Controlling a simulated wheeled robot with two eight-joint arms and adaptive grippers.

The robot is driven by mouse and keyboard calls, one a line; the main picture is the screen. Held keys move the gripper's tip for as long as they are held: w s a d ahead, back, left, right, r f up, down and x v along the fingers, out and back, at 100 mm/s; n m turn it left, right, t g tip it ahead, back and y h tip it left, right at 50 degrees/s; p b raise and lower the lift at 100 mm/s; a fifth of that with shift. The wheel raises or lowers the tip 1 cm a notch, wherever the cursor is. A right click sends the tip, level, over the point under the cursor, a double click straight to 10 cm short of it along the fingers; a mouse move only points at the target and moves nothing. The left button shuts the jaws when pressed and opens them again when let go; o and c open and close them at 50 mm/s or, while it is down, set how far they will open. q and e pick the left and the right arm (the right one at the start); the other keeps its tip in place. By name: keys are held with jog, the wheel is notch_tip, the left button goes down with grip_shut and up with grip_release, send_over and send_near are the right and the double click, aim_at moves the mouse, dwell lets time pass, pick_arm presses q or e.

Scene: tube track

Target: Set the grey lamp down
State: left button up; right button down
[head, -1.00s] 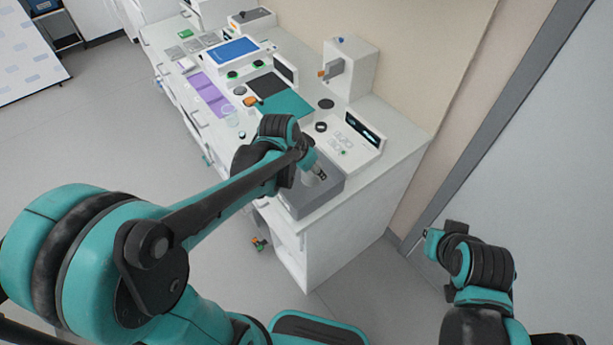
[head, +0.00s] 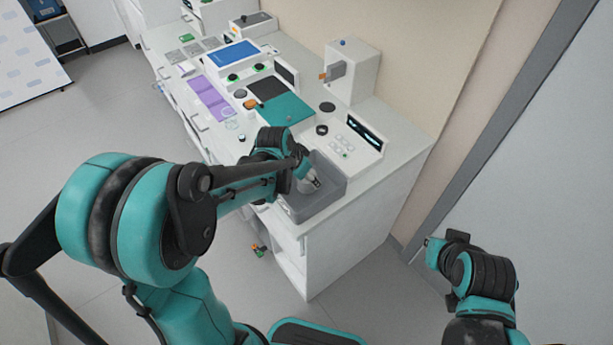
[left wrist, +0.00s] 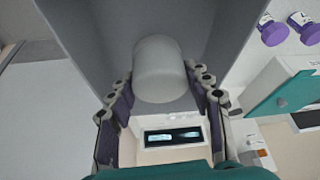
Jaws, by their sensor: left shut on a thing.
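The grey lamp shows as a plain light-grey cylinder (left wrist: 162,70) between the fingers of my left gripper (left wrist: 160,88) in the left wrist view. The gripper is shut on it. In the head view my left gripper (head: 314,180) is over the grey open box (head: 326,208) at the bench's near end, and a small part of the lamp (head: 307,186) shows there. I cannot tell whether the lamp touches the box floor. My right gripper (head: 434,252) is at the lower right, away from the bench; its fingers are not clear.
The white bench (head: 400,148) carries a panel with a lit display (head: 364,132) beside the box, a teal pad (head: 285,110), purple mats (head: 208,98) and a tall white device (head: 350,75). The box walls rise close around the left gripper.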

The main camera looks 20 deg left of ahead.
pick_arm(q)
jog(key=shift+f+b, duration=0.35)
jog(key=shift+f, duration=0.15)
jog(key=o, duration=1.2)
jog(key=shift+r, duration=0.1)
jog(key=shift+r+p, duration=0.25)
jog(key=shift+p, duration=0.05)
jog(key=p+v, duration=0.4)
jog(key=v, duration=0.9)
jog(key=s+n+t, duration=0.1)
jog(key=s, duration=0.3)
jog(key=s+r+n+t+y, duration=0.1)
jog(key=s+n, duration=0.1)
jog(key=s, duration=0.2)
jog(key=s+r+n+t+y, duration=0.1)
jog(key=s+n, duration=0.1)
jog(key=s, duration=0.2)
jog(key=shift+s+a+r, duration=0.1)
jog(key=shift+s+r, duration=0.05)
jog(key=shift+s, duration=0.1)
